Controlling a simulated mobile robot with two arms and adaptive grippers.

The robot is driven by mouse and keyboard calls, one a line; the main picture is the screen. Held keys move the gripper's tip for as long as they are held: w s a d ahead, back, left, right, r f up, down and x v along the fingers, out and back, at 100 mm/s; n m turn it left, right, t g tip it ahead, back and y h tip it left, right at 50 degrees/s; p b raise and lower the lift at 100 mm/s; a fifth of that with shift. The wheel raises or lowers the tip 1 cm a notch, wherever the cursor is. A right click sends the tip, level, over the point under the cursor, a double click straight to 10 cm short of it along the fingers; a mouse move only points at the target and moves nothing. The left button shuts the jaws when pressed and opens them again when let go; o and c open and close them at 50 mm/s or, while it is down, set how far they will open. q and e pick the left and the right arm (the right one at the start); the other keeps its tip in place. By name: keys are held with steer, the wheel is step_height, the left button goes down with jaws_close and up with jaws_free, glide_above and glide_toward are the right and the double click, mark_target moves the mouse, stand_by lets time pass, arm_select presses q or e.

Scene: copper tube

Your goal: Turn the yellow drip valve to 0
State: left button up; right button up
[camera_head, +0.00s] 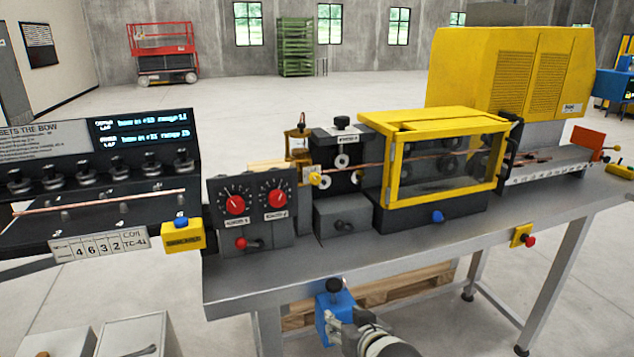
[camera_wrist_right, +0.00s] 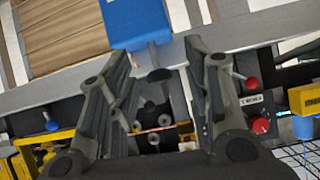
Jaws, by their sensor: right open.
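A small yellow knob (camera_head: 315,179), which looks like the drip valve, sits on the yellow fitting left of the black roller unit (camera_head: 342,150) in the head view. A copper-topped yellow cup (camera_head: 298,141) stands above it. Any scale or 0 mark on it is too small to read. My right gripper (camera_head: 340,324) is low at the table's front edge, by a blue box, well below and in front of the knob. In the right wrist view it (camera_wrist_right: 160,55) is open, its fingers spread with nothing visibly held between them. My left gripper is not in view.
A panel with red dials (camera_head: 252,205) stands left of the yellow knob, a yellow-framed guard (camera_head: 440,160) right. The front table strip (camera_head: 330,262) is clear.

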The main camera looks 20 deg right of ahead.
mark_target(317, 181)
steer(key=w+d+r+m+t, duration=0.1)
steer(key=w+r+t, duration=0.2)
steer(key=w+r, duration=0.6)
steer(key=w+d+r+m+t, duration=0.1)
steer(key=w+r+t, duration=0.3)
steer(key=r, duration=0.9)
steer(key=shift+g, duration=0.4)
steer(key=w+p, duration=0.1)
steer(key=w, duration=0.2)
steer(key=w+p, duration=0.1)
steer(key=w, duration=0.3)
steer(key=w+a, duration=0.1)
steer(key=w, duration=0.3)
steer(key=shift+f+p, duration=0.35)
steer(key=shift+p, duration=0.05)
jaws_close()
steer(key=shift+n, duration=0.5)
steer(key=n+p, duration=0.2)
steer(key=n, duration=0.3)
steer(key=shift+d, duration=0.1)
steer(key=n+p, duration=0.1)
steer(key=n, duration=0.5)
steer(key=shift+p, duration=0.4)
